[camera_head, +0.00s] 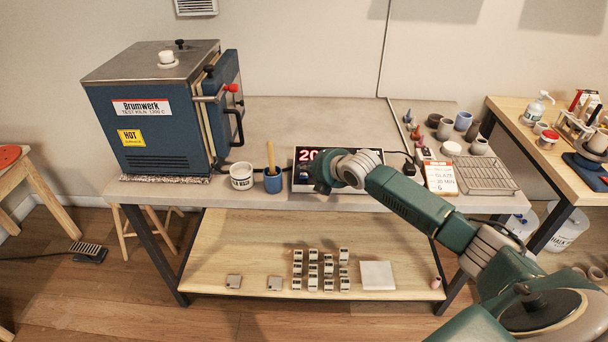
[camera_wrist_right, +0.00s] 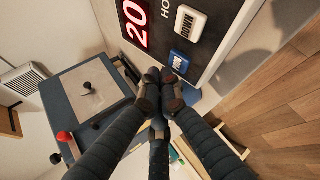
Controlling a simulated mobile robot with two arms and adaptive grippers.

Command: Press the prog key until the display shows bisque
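The controller (camera_head: 303,187) stands at the front of the bench, and its red display (camera_head: 308,155) begins with "20". My right gripper (camera_head: 323,172) is in front of it and hides much of its face. In the right wrist view the red display (camera_wrist_right: 134,20) reads "20", with a white DOWN key (camera_wrist_right: 187,23) and a blue key (camera_wrist_right: 179,62) beside it. The blue key's lettering is hard to read. My right gripper's fingertips (camera_wrist_right: 166,86) are together, empty, close to the blue key; I cannot tell if they touch it. My left gripper is out of view.
A blue kiln (camera_head: 165,115) stands at the left of the bench. A white tub (camera_head: 241,176) and a blue cup (camera_head: 272,180) with a wooden handle stand left of the controller. A card (camera_head: 440,178) and a wire rack (camera_head: 484,175) are to its right.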

